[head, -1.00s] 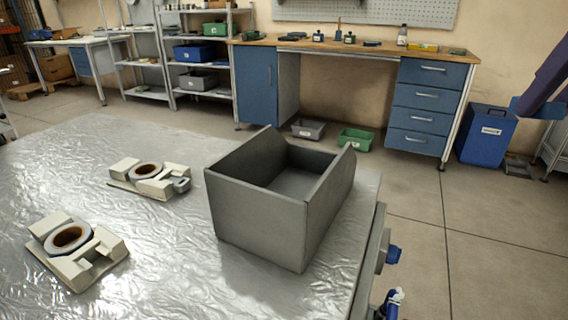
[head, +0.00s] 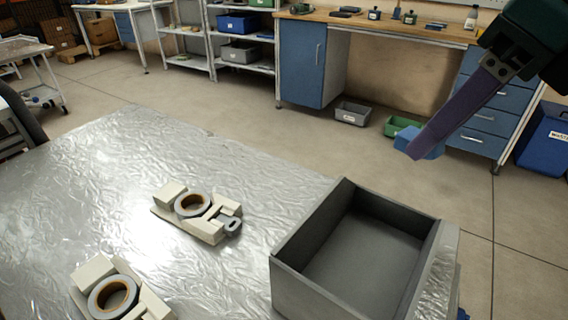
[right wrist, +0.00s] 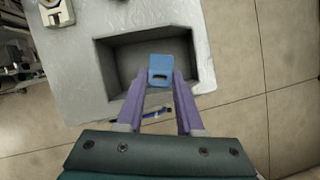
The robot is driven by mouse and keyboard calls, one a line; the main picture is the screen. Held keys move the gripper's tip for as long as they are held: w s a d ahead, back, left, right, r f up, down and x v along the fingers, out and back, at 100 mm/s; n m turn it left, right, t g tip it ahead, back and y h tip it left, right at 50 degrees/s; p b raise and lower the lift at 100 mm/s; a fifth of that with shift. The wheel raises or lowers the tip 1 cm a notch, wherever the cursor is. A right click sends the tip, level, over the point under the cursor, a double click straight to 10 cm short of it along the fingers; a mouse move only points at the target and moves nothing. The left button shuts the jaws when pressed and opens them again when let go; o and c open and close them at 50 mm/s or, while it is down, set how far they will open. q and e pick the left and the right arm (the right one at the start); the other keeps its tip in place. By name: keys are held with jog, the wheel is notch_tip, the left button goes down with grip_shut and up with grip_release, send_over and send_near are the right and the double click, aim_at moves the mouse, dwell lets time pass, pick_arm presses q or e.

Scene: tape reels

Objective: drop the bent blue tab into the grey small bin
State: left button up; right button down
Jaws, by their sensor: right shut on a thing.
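The bent blue tab (head: 406,139) is held at the tips of my right gripper (head: 420,147), whose purple fingers come in from the upper right. In the right wrist view the tab (right wrist: 161,66) sits between the two fingertips (right wrist: 160,82), with a dark slot in it. The grey small bin (head: 318,232) stands on the near right of the silver table, open and empty. In the right wrist view the tab overlaps the bin's interior (right wrist: 122,62), with its height above it unclear. My left gripper is not in view.
Two cream fixtures with tape reels stand left of the bin, one farther (head: 172,194) and one nearer (head: 92,272). The silver table (head: 110,165) is otherwise clear there. A workbench (head: 305,65) and small floor bins stand behind.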

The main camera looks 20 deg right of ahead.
notch_tip(320, 180, down, 5)
jog(key=b, duration=0.3)
jog(key=shift+s+f, duration=0.15)
jog(key=shift+f, duration=0.05)
jog(key=shift+c, duration=2.3)
grip_release()
jog(key=shift+r, duration=0.15)
jog(key=v, duration=0.9)
jog(key=shift+r, duration=0.35)
jog(key=shift+s, duration=0.1)
